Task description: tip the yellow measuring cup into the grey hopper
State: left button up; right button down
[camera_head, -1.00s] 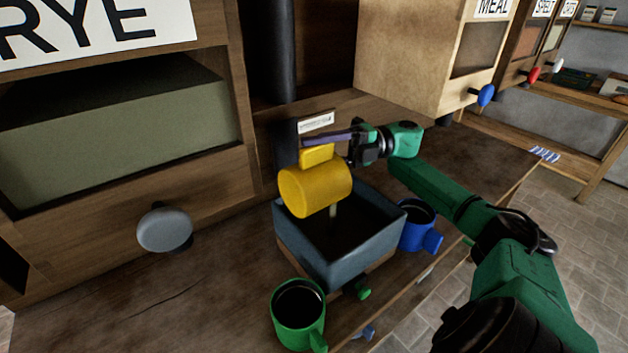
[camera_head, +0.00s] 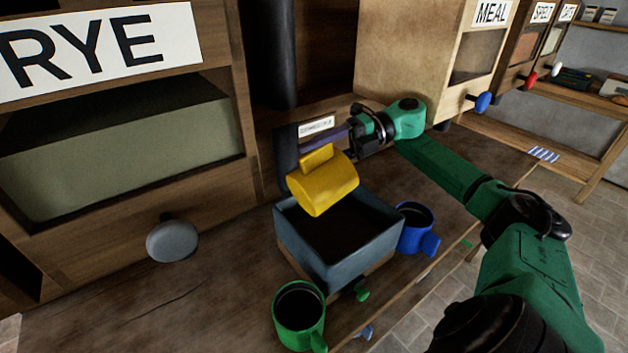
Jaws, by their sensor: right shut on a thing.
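The yellow measuring cup (camera_head: 324,188) is held over the back left part of the grey hopper (camera_head: 319,258). It is tilted, with its handle on top and its closed round end toward me at the lower left. Its mouth is turned away, so I cannot see inside it. My right gripper (camera_head: 322,146) is shut on the cup's handle from the right. The hopper is an open square box on the bench, dark inside, and the cup hides part of its back rim. My left gripper is out of view.
A green cup (camera_head: 298,318) stands just in front of the hopper, and a blue cup (camera_head: 413,238) stands at its right. The RYE bin with its grey knob (camera_head: 172,240) is at the left. The MEAL bin (camera_head: 408,62) stands behind my right arm. The bench front at left is clear.

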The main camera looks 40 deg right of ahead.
notch_tip(320, 180, up, 2)
jog(key=n+h+p, duration=0.1)
jog(key=h+p, duration=0.3)
jog(key=p, duration=0.2)
jog(key=shift+g+h+p, duration=0.3)
jog(key=shift+h, duration=0.1)
jog(key=h+p, duration=0.2)
jog(key=p, duration=0.2)
jog(key=r+h+p, duration=0.1)
jog(key=h+p, duration=0.1)
jog(key=p, duration=0.3)
jog(key=shift+r+n, duration=0.1)
jog(key=shift+n, duration=0.2)
jog(key=shift+a+h, duration=0.1)
jog(key=shift+h, duration=0.6)
jog(key=h, duration=0.1)
jog(key=r+h, duration=0.1)
jog(key=h, duration=0.1)
jog(key=shift+n, duration=0.4)
jog(key=shift+w+g+h, duration=0.1)
jog(key=shift+g+h, duration=0.2)
jog(key=shift+h, duration=0.4)
jog(key=shift+r, duration=1.95)
